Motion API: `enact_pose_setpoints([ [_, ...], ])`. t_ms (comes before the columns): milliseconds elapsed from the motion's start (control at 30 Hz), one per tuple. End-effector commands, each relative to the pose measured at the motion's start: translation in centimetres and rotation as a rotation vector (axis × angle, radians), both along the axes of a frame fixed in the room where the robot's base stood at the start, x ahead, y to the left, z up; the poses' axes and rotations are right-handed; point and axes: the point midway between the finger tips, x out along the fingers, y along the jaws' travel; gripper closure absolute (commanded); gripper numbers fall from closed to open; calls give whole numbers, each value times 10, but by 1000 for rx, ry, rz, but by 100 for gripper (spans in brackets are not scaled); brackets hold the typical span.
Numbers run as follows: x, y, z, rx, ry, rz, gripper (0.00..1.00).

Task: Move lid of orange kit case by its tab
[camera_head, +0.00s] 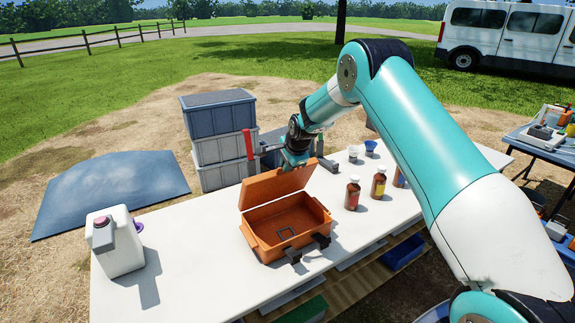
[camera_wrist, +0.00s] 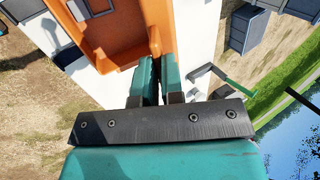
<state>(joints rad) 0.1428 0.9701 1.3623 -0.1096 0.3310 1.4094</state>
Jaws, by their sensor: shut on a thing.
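The orange kit case (camera_head: 262,241) stands on the white table with its lid (camera_head: 272,188) raised, hinged at the back and tilted up. The open box shows an inner floor with a small dark handle-like outline. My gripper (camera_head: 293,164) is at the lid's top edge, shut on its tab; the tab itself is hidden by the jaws. In the wrist view, the teal fingers (camera_wrist: 159,68) close around the edge of the lid, and the case interior (camera_wrist: 110,42) shows to their left.
A white jug (camera_head: 118,246) stands at the table's left. Grey stacked crates (camera_head: 222,150) are behind the table. The table left of the case is mostly clear.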

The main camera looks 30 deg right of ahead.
Motion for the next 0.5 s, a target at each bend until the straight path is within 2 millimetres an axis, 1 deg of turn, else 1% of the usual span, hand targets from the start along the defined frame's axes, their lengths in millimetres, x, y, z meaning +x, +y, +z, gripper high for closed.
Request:
enact_pose_setpoints([
  [433, 0, -1, 1, -1, -3, -3, 100],
  [467, 0, -1, 1, -1, -3, -3, 87],
  [500, 0, -1, 1, -1, -3, -3, 78],
])
